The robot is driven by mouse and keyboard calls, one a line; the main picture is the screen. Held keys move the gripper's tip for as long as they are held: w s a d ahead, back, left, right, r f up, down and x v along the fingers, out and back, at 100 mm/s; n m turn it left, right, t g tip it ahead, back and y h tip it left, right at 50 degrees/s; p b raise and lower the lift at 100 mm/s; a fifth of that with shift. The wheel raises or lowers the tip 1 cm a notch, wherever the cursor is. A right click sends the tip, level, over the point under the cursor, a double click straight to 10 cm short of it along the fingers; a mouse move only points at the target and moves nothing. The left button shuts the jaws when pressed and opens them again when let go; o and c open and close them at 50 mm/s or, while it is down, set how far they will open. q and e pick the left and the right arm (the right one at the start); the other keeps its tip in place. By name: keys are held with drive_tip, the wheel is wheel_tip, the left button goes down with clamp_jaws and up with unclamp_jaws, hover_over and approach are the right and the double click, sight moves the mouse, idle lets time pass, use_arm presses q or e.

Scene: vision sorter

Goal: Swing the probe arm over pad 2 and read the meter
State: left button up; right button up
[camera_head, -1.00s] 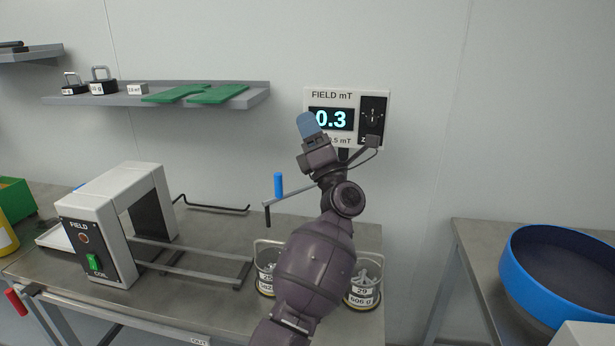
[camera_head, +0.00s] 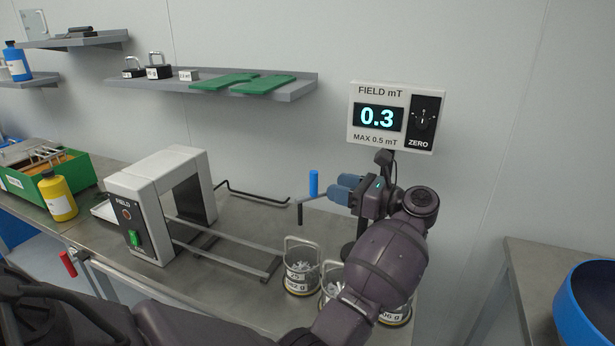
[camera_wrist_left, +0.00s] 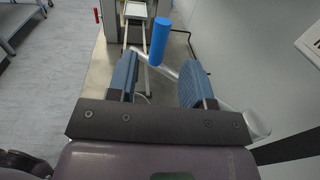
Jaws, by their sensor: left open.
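The probe arm is a thin grey bar with an upright blue handle (camera_head: 313,183) and a dark tip (camera_head: 300,214) hanging at its left end. My left gripper (camera_head: 338,189) is open just right of the handle, pointing at it. In the left wrist view the handle (camera_wrist_left: 160,42) stands just beyond and between the open fingertips (camera_wrist_left: 158,72), not gripped. The meter (camera_head: 378,118) on the wall reads 0.3 and is marked MAX 0.5 mT. I cannot make out pad numbers.
A white FIELD coil frame (camera_head: 160,178) with rails (camera_head: 229,252) stands left on the bench. A yellow bottle (camera_head: 58,196) and green bin (camera_head: 78,168) are further left. A wall shelf (camera_head: 300,91) is above. A blue round tub (camera_head: 572,318) is right.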

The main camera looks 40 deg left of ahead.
use_arm(q)
drive_tip(key=a, duration=0.2)
drive_tip(key=a+p, duration=0.1)
drive_tip(key=a, duration=0.2)
drive_tip(key=s+a, duration=0.1)
drive_tip(key=a, duration=0.2)
drive_tip(key=shift+r, duration=0.15)
drive_tip(key=shift+a+p, duration=0.3)
drive_tip(key=shift+a, duration=0.1)
use_arm(e)
drive_tip(key=shift+w+r+t, duration=0.15)
drive_tip(key=shift+w+r, duration=0.2)
drive_tip(key=shift+r, duration=0.4)
drive_tip(key=shift+w+r+t, duration=0.15)
drive_tip(key=shift+w+r, duration=0.15)
drive_tip(key=shift+r, duration=0.45)
use_arm(q)
drive_tip(key=c, duration=0.8)
clamp_jaws()
use_arm(e)
drive_tip(key=shift+s+d+f, duration=0.15)
drive_tip(key=shift+s+f, duration=0.35)
drive_tip(key=shift+s, duration=0.05)
